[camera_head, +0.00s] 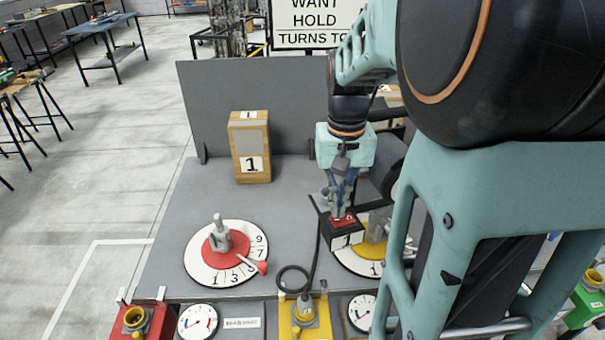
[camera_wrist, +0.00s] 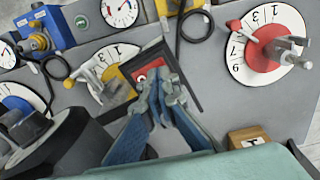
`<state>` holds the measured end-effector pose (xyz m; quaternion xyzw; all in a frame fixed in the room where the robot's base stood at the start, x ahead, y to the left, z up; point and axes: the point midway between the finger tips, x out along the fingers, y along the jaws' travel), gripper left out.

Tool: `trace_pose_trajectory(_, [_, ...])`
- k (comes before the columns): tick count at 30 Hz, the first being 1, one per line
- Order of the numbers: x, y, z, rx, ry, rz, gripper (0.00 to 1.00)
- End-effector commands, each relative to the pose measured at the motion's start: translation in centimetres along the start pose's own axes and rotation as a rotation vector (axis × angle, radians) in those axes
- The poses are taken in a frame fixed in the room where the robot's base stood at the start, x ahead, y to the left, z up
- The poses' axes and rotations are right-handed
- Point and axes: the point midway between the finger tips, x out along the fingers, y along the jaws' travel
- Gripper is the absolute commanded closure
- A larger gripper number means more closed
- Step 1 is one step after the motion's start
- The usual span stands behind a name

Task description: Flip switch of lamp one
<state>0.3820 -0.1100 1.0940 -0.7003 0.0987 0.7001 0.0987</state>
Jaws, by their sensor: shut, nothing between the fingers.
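A small black box (camera_head: 340,235) with a white label on its front and a red switch (camera_head: 344,220) on top stands on the grey table. My gripper (camera_head: 338,206) is shut and empty, pointing down right over this switch. In the wrist view the red switch (camera_wrist: 148,71) sits in its black frame just beyond my fingertips (camera_wrist: 162,92), which partly cover it. I cannot tell whether the fingertips touch it. A wooden block (camera_head: 251,163) marked 1 stands behind, to the left. No lit lamp is clearly visible.
A numbered dial with a red centre (camera_head: 222,243) and lever is at left. A yellow-centred dial (camera_wrist: 110,75) is close beside the black box. A black cable (camera_head: 293,276) coils in front. Gauges and coloured valve blocks line the front edge; a grey panel (camera_head: 260,85) rises behind.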

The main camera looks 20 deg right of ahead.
Motion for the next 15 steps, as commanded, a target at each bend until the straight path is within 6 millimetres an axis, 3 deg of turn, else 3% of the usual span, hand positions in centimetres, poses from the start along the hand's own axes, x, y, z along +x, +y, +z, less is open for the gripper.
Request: trace_pose_trajectory(15, [0.87, 0.0, 0.0, 0.0, 0.0, 0.0, 1.0])
